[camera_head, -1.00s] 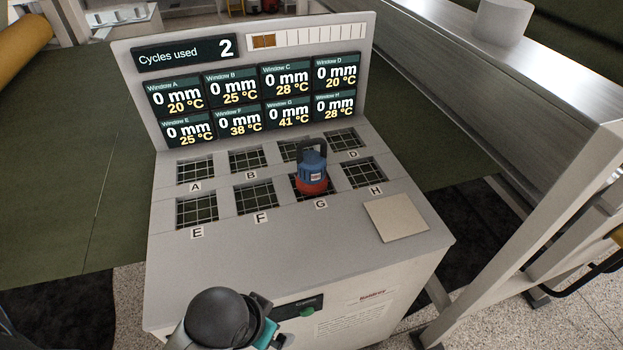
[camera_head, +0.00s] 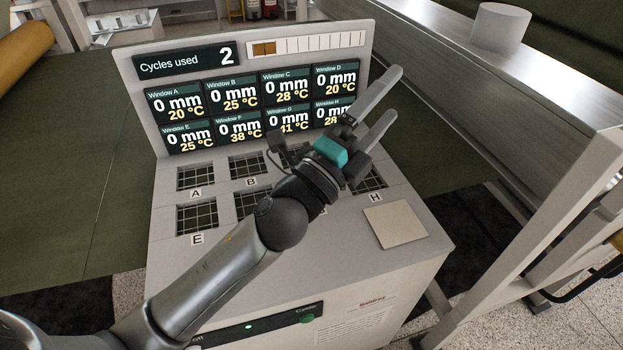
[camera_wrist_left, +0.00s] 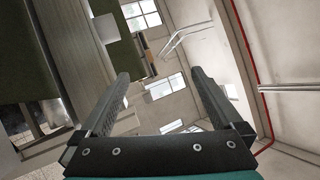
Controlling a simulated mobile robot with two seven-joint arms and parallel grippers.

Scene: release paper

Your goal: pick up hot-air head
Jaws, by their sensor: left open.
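The hot-air head is hidden now in the head view behind my left arm and wrist, which cover window G of the console (camera_head: 170,290). My left gripper (camera_head: 394,93) is open and empty above the right side of the console, its fingers pointing up and right toward the display panel's right edge. In the left wrist view the two fingers (camera_wrist_left: 160,75) stand apart with only the room between them. My right gripper is not in view.
The display panel (camera_head: 187,57) reads 2 cycles used. Grid windows such as A (camera_head: 195,176) and E (camera_head: 197,216) show at left. A beige square pad (camera_head: 395,221) lies at the console's front right. A metal beam (camera_head: 440,60) runs along the right.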

